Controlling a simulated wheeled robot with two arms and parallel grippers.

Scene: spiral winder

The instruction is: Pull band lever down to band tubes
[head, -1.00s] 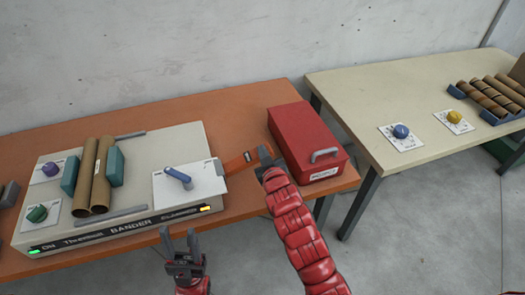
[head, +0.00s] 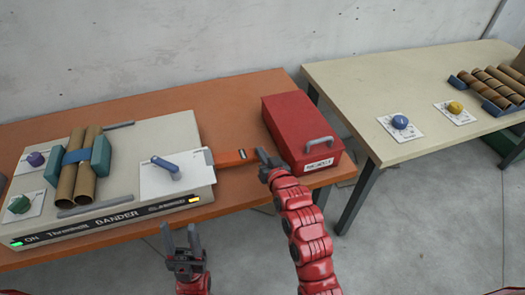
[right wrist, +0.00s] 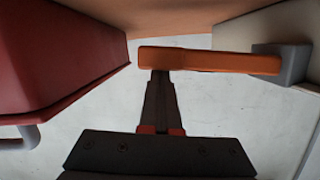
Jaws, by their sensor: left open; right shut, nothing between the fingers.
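The bander (head: 130,205) stands on the orange table. Two brown tubes (head: 78,190) lie side by side on it between teal blocks (head: 101,155), with a blue band (head: 77,156) across them. The orange band lever (head: 232,158) sticks out from its right side, roughly level; it also shows in the right wrist view (right wrist: 210,60). My left gripper (head: 181,240) is open and empty in front of the bander.
A red toolbox (head: 300,132) stands close to the right of my right gripper. A blue-handled knob (head: 166,167) sits on the bander's white plate. A cream table (head: 400,85) at the right holds knobs and a rack of several tubes (head: 495,85). Floor between tables is clear.

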